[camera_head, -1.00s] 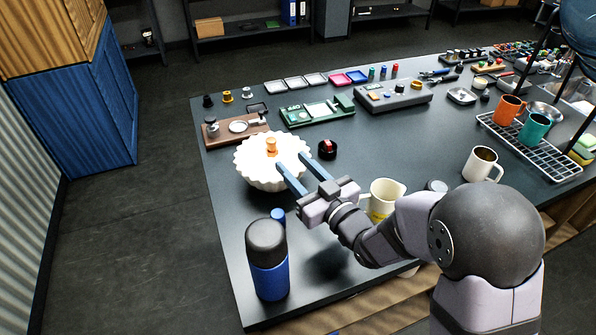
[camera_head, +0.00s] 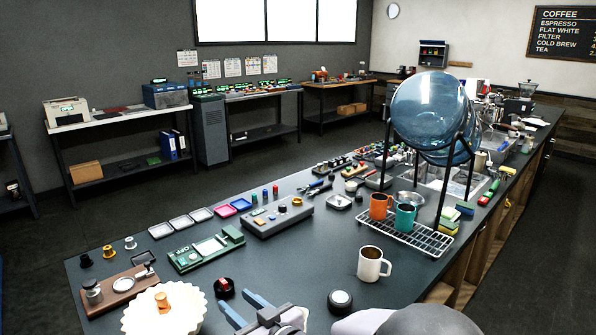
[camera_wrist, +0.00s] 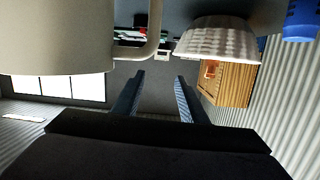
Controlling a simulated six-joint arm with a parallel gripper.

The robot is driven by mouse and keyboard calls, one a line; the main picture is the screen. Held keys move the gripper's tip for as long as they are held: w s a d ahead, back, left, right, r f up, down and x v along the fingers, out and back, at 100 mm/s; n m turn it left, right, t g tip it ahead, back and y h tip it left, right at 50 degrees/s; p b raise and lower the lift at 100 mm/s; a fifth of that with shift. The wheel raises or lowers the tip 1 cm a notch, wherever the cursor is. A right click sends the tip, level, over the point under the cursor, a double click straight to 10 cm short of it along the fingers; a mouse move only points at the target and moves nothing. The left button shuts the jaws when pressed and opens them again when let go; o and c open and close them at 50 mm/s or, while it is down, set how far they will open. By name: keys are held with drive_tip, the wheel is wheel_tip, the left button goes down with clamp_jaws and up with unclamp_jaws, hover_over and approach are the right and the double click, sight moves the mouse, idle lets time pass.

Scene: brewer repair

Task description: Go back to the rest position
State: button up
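My gripper (camera_head: 244,306) shows at the bottom of the head view, over the dark counter. Its two blue fingers are spread and nothing is between them. The white fluted dish (camera_head: 165,312) with an orange piece on it stands to its left, partly cut off by the frame. In the wrist view the two fingers (camera_wrist: 157,98) are apart with a clear gap. The fluted dish (camera_wrist: 217,42) shows beyond the right finger, and a pale handled vessel (camera_wrist: 60,40) looms close on the left. Most of my arm is out of frame.
A dark red-topped piece (camera_head: 224,287) sits near the fingers. A white mug (camera_head: 372,264) and a dark round puck (camera_head: 340,301) stand to the right. A wire rack (camera_head: 424,238) holds mugs under a large blue bottle (camera_head: 432,113).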

drive_tip(key=s+d+r+m+g+h+p, duration=0.1)
drive_tip(key=d+m+h+p, duration=0.55)
drive_tip(key=d, duration=1.75)
drive_tip(key=s+f+h+b, duration=0.1)
drive_tip(key=s+d+f+m+g+h+b, duration=0.1)
drive_tip(key=f+b, duration=0.1)
drive_tip(key=s+f+m+g+h+b, duration=0.1)
drive_tip(key=shift+s+d+f, duration=0.15)
drive_tip(key=shift+s+f, duration=0.1)
drive_tip(key=shift+f, duration=0.1)
drive_tip(key=s+d+f+g+b, duration=0.1)
drive_tip(key=s+f+g, duration=0.3)
drive_tip(key=s, duration=0.5)
drive_tip(key=s+d+f+g+h+b, duration=0.1)
drive_tip(key=s+d+f+g, duration=0.2)
drive_tip(key=s, duration=0.6)
drive_tip(key=shift+s+f+g+b, duration=0.4)
drive_tip(key=shift+f+g, duration=0.2)
drive_tip(key=shift+g, duration=0.1)
